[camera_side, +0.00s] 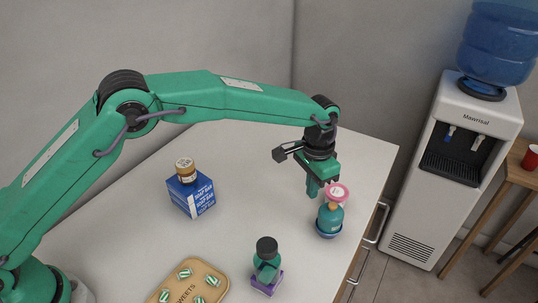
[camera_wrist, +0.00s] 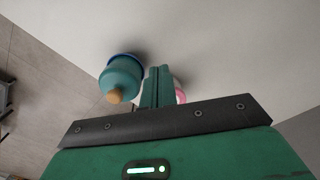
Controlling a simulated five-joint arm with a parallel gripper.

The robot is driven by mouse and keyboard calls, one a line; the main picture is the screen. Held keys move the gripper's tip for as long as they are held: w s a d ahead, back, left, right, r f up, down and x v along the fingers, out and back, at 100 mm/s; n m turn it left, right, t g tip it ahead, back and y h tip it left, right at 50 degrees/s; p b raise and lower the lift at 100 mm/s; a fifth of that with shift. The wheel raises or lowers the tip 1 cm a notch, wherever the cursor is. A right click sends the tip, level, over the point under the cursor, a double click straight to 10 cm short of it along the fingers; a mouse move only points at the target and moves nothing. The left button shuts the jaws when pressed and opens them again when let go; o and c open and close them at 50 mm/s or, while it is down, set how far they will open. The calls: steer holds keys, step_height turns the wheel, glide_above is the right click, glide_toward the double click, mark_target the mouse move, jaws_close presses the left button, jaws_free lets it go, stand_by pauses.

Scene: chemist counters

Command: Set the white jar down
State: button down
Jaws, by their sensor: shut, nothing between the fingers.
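My gripper (camera_side: 313,193) points down over the right part of the white counter. Its teal fingers are shut together and empty, as the wrist view (camera_wrist: 157,75) also shows. A round pink top with a white middle (camera_side: 338,191) shows just right of the fingers; it may be the lid of the white jar. Its body is mostly hidden behind a teal bottle, so I cannot tell how it stands. In the wrist view only a pink and white edge (camera_wrist: 181,96) shows beside the fingers. No other white jar is plain to see.
A brown jar (camera_side: 185,169) sits on a blue soap box (camera_side: 191,196). A dark-capped green bottle (camera_side: 266,262) rests on a purple block (camera_side: 267,284). A sweets tray (camera_side: 205,271) lies in front.

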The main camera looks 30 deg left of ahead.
steer(key=shift+r, duration=2.55)
steer(key=c, duration=1.1)
jaws_free()
steer(key=shift+w+f, duration=0.1)
steer(key=o, duration=0.6)
steer(key=shift+w+d+f+n, duration=0.15)
steer(key=shift+w+d+n, duration=0.1)
steer(key=shift+n, duration=0.35)
steer(key=n+t+h, duration=0.1)
steer(key=n+t, duration=0.1)
steer(key=n, duration=0.6)
glide_above(336, 191)
steer(key=s, duration=0.1)
steer(key=f, duration=0.3)
steer(key=shift+a, duration=0.35)
steer(key=shift+f, duration=0.1)
steer(key=shift+w+d+f, duration=0.1)
steer(key=shift+w+f, duration=0.1)
steer(key=shift+f, duration=1.05)
steer(key=shift+w+d+f, duration=0.15)
steer(key=shift+w+f, duration=0.05)
steer(key=shift+f, duration=1)
steer(key=shift+w+d+f, duration=0.1)
steer(key=shift+w+f, duration=0.1)
steer(key=shift+f, duration=1.05)
